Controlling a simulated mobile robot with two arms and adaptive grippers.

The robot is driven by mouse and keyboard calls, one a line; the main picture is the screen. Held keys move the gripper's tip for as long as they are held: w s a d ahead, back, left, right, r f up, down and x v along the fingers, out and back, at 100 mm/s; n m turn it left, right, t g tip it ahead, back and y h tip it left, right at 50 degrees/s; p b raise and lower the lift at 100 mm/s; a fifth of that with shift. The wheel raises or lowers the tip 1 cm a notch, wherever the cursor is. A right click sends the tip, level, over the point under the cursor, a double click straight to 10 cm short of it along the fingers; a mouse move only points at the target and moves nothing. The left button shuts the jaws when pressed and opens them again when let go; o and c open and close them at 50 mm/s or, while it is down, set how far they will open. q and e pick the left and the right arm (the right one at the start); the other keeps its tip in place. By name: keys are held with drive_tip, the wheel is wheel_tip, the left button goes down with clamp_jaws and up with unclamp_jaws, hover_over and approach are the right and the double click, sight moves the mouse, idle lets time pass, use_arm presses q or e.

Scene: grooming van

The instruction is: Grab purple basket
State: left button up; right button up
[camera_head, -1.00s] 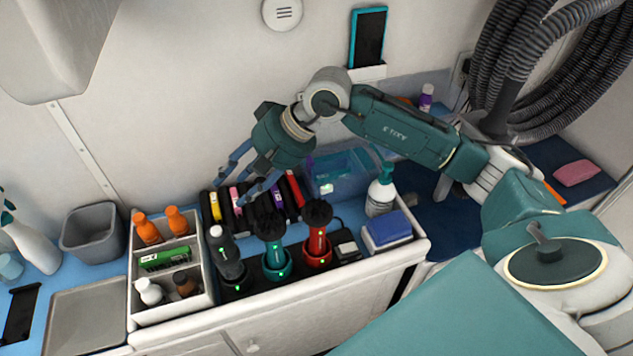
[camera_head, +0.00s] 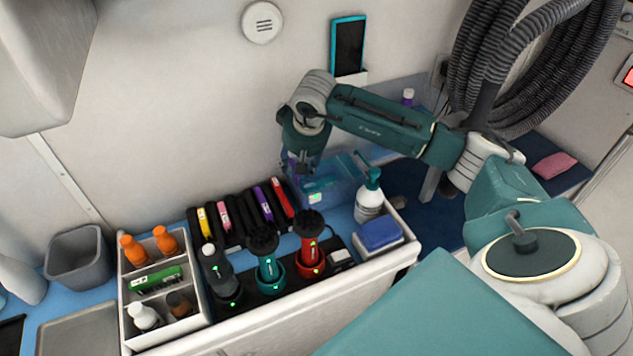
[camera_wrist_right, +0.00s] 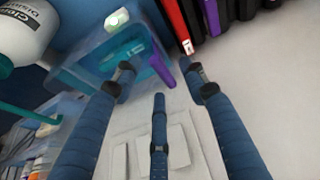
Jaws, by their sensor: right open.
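A clear blue bin (camera_head: 340,186) stands against the back wall, behind the soap bottle. It carries an upright purple strip at its left end, which also shows in the right wrist view (camera_wrist_right: 161,70). I see no fully purple basket. My right gripper (camera_head: 303,168) points down at the bin's left end, and its arm hides part of the bin. In the right wrist view, its blue fingers (camera_wrist_right: 158,86) are spread open and empty. The purple strip lies between the left and right fingers in that picture; whether they touch it I cannot tell. My left gripper is not in view.
Black cases with coloured labels (camera_head: 243,216) stand left of the bin. Clippers and brushes (camera_head: 265,258) sit in front. A white pump bottle (camera_head: 369,200) and a blue sponge (camera_head: 380,234) are to the right. A white organiser (camera_head: 200,305) with bottles is at left.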

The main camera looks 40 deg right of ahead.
drive_tip(key=shift+p+x, duration=0.3)
drive_tip(key=shift+x, duration=1.3)
drive_tip(key=shift+d+r, duration=0.1)
drive_tip(key=shift+d, duration=0.05)
clamp_jaws()
